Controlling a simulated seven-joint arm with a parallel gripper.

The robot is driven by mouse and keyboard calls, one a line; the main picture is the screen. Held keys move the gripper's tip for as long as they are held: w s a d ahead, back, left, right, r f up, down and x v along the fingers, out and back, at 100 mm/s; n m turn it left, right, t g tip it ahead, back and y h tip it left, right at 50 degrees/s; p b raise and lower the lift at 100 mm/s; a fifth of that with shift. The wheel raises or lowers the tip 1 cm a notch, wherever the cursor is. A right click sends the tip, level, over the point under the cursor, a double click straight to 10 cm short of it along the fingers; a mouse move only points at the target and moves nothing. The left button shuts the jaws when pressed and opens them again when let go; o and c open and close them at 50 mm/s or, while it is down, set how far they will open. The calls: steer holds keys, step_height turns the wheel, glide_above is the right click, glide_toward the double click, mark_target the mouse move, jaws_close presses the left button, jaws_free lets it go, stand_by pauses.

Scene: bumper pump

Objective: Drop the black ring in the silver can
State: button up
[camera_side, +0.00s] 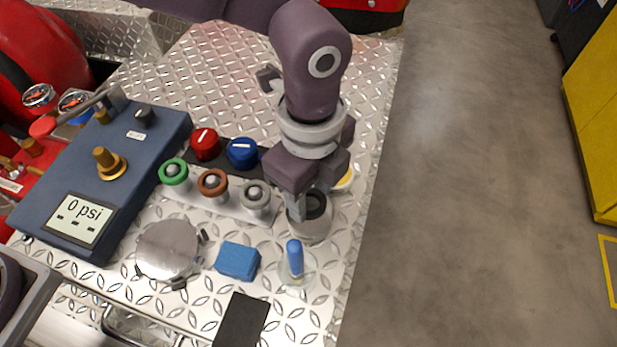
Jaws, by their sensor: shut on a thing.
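The silver can (309,232) stands upright on the diamond-plate surface, right of the row of coloured rings. My gripper (306,203) points down at the can's mouth, its near finger in front of the rim. It is shut on the black ring (316,203), a dark round shape at the can's opening between the fingers. The fingers partly hide the ring and the rim. I cannot tell whether the ring is inside the can or just above it.
A white rack (222,202) holds green, brown and grey rings. Red (205,144) and blue (242,152) knobs sit behind it. A blue block (237,261), a round metal lid (168,249) and a blue-topped item (295,258) are in front. The blue pump box (145,160) is left.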

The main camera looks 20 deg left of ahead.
steer(key=shift+f, duration=0.25)
steer(key=shift+f, duration=0.15)
stand_by(0.3)
steer(key=o, duration=1.5)
steer(key=shift+c, duration=0.2)
step_height(320, 180, up, 7)
stand_by(0.3)
